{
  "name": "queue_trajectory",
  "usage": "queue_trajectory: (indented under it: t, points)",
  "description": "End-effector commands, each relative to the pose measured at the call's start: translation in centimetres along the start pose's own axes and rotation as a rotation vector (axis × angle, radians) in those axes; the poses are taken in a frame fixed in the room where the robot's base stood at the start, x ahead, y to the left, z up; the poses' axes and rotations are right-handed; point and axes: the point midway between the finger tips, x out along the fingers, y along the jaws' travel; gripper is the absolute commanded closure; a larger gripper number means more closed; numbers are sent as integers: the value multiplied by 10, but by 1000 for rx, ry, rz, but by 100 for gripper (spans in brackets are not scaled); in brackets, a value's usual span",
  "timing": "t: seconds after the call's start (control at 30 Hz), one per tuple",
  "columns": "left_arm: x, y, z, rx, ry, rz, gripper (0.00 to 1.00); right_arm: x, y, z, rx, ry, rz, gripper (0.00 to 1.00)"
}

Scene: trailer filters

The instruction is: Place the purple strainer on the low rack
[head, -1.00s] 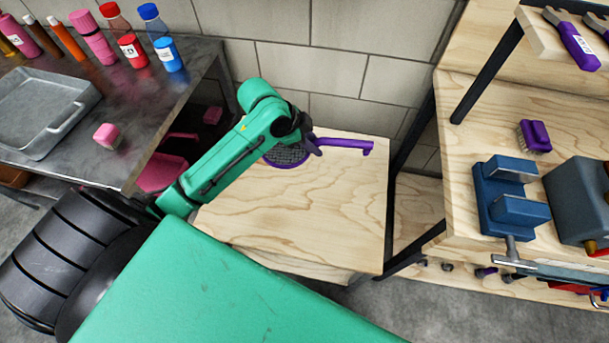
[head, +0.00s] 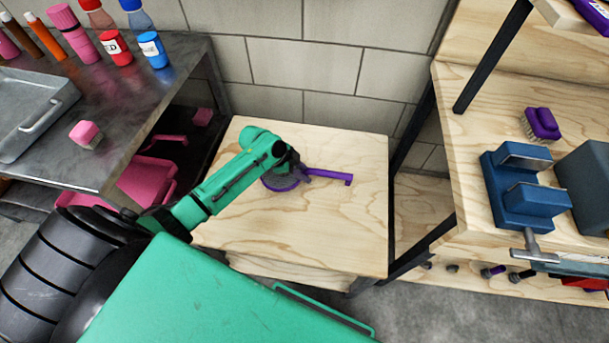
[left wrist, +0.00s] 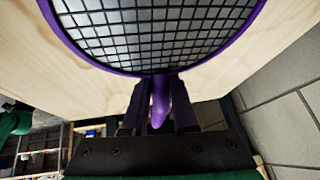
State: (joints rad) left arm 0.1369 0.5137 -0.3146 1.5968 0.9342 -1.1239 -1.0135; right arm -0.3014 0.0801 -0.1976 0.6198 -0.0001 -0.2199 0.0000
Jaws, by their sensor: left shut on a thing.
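The purple strainer (head: 283,185) has a round dark mesh basket and a long purple handle that points right in the head view. My left gripper (head: 298,171) is shut on the handle close to the basket's rim. In the left wrist view, the handle sits between the fingers (left wrist: 158,115) and the mesh basket (left wrist: 160,30) fills the top. The strainer is over the low wooden rack (head: 300,235), toward its back half. I cannot tell whether it touches the wood. The gripper hides part of the basket and handle. My right gripper is not in view.
The wooden top is otherwise bare. A metal table (head: 115,140) with bottles, a grey tray (head: 40,115) and a pink brush stands left. A wooden workbench with a blue vise (head: 520,185) and purple brush (head: 541,123) stands right. A block wall (head: 300,60) is behind.

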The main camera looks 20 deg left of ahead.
Motion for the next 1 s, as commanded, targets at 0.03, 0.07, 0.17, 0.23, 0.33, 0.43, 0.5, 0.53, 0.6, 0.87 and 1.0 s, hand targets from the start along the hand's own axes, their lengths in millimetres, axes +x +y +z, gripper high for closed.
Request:
queue_trajectory:
  t: [0.03, 0.07, 0.17, 0.23, 0.33, 0.43, 0.5, 0.53, 0.6, 0.87, 1.0]
  points:
    - [6, 0, 3, -1, 1, -1, 100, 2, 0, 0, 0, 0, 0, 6]
    - [6, 0, 4, -1, 0, -2, 100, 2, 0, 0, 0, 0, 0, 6]
    - [6, 0, 4, 1, 0, -2, 100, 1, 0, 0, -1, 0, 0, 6]
    - [6, 0, 4, 1, 0, -2, 100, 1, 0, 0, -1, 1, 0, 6]
    - [8, 1, 5, 1, 0, -1, 100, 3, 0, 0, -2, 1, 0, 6]
    - [11, 1, 7, 1, 0, -1, 100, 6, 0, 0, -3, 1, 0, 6]
    - [12, 2, 8, 1, 0, -1, 100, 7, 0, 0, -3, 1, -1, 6]
    - [13, 2, 8, 1, 0, -1, 100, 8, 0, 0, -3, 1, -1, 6]
    - [15, 2, 10, 1, -1, -1, 100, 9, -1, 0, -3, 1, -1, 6]
    - [16, 2, 10, 1, 0, -1, 44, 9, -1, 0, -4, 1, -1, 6]
    - [16, 2, 10, 1, -1, 0, 44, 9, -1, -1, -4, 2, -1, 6]
